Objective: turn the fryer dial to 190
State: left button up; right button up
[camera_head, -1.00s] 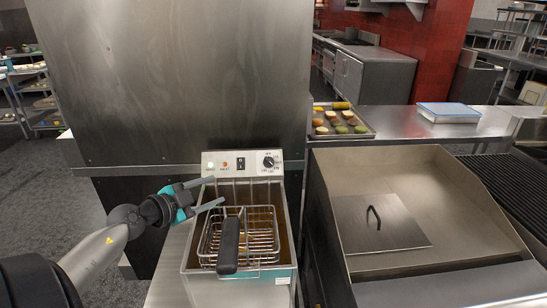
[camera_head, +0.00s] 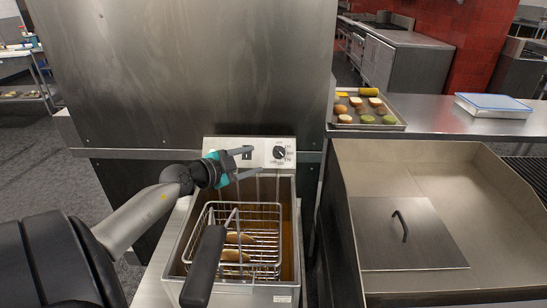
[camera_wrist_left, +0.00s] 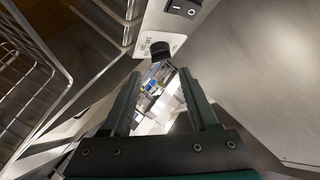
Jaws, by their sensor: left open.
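The fryer (camera_head: 262,299) stands in the middle of the head view, with a pale control panel (camera_head: 225,143) at its back. The black dial (camera_head: 279,152) is at the panel's right side, with a printed scale too small to read. My left gripper (camera_head: 250,160) is open, in front of the panel and just left of the dial. In the left wrist view the dial (camera_wrist_left: 160,50) lies ahead, between the lines of the two open fingers (camera_wrist_left: 162,103), and seems clear of them. The black rocker switch (camera_wrist_left: 183,8) is above it. My right gripper is not in view.
A wire fry basket (camera_head: 262,224) with a black handle (camera_head: 203,270) and brown food sits in the fryer below my gripper. A griddle (camera_head: 440,220) with a metal plate is to the right. A steel wall (camera_head: 190,70) rises behind the fryer.

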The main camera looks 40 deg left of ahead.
aim_at(277, 153)
pick_arm(q)
jog(key=b+x, duration=0.2)
jog(key=x, duration=0.5)
jog(key=shift+f+b, duration=0.1)
jog(key=shift+b, duration=0.3)
jog(key=shift+b+x, duration=0.65)
jog(key=shift+x, duration=0.75)
grip_shut()
